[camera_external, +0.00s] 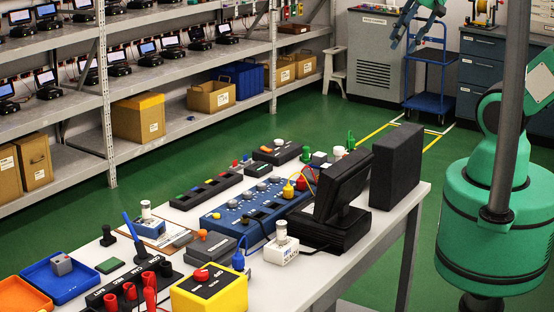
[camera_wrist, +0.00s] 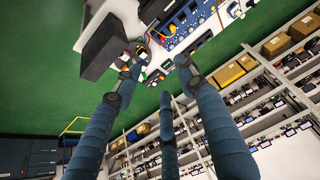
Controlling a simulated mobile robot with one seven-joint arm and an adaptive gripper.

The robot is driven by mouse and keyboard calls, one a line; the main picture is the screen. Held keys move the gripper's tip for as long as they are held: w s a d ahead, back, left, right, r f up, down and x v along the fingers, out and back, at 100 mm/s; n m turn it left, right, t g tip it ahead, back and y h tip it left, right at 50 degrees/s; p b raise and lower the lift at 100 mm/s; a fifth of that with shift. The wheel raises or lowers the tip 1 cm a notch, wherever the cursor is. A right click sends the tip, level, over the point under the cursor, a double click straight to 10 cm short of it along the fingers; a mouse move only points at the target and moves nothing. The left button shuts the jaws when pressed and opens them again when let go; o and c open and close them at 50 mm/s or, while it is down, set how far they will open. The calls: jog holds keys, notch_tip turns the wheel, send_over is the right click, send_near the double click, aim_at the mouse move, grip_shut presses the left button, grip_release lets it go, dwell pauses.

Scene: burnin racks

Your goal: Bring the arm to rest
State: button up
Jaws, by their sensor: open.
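My gripper (camera_external: 397,40) shows at the top edge of the external view, partly cut off, raised well above the floor beyond the table's far end. In the wrist view my gripper (camera_wrist: 158,76) has its blue fingers spread apart, with nothing between them. It is open and touches nothing that I can see. My green arm fills the right side of the external view. The white workbench (camera_external: 408,204) stands to the left of my arm, and it appears upside down at the top of the wrist view.
The bench carries a black monitor (camera_external: 342,190), a dark box (camera_external: 397,165), a blue panel (camera_external: 240,212) and a yellow control box (camera_external: 212,295). Shelving (camera_external: 107,110) with devices lines the left. A blue cart (camera_external: 430,103) and drawers (camera_external: 490,75) stand behind. Green floor between is clear.

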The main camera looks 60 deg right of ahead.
jog(key=shift+f, duration=0.1)
notch_tip(320, 180, down, 8)
jog(key=b, duration=0.8)
jog(key=shift+r, duration=0.2)
dwell(0.9)
